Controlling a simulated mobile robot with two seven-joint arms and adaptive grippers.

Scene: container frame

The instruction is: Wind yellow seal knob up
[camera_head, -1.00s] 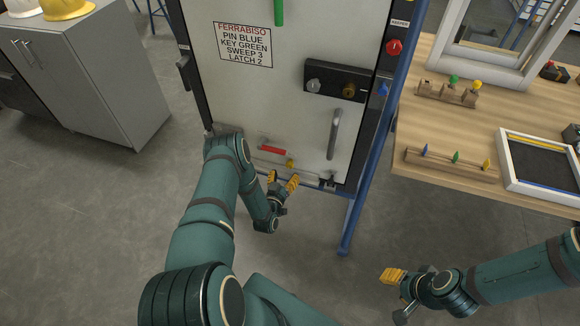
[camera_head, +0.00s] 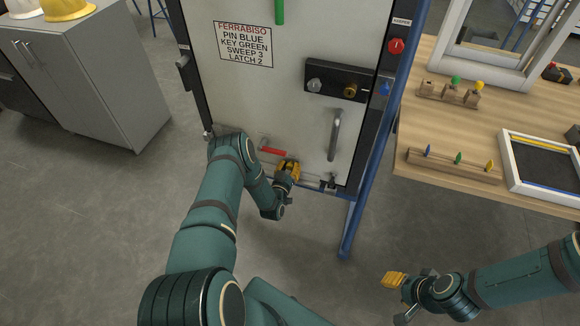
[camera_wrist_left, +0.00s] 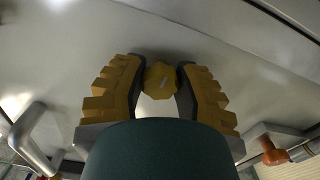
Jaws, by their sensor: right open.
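The yellow seal knob (camera_wrist_left: 158,80) is low on the pale door panel. In the left wrist view it sits between the two fingers of my left gripper (camera_wrist_left: 160,88), with both fingers against its sides. In the head view my left gripper (camera_head: 288,169) is at the lower edge of the door and hides the knob. My right gripper (camera_head: 396,290) is open and empty above the floor at lower right, away from the door.
A red handle (camera_head: 273,151) is just left of my left gripper. A grey door handle (camera_head: 335,135) and a black lock plate (camera_head: 336,81) are higher up. A wooden table (camera_head: 430,140) stands at right, a grey cabinet (camera_head: 90,80) at left.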

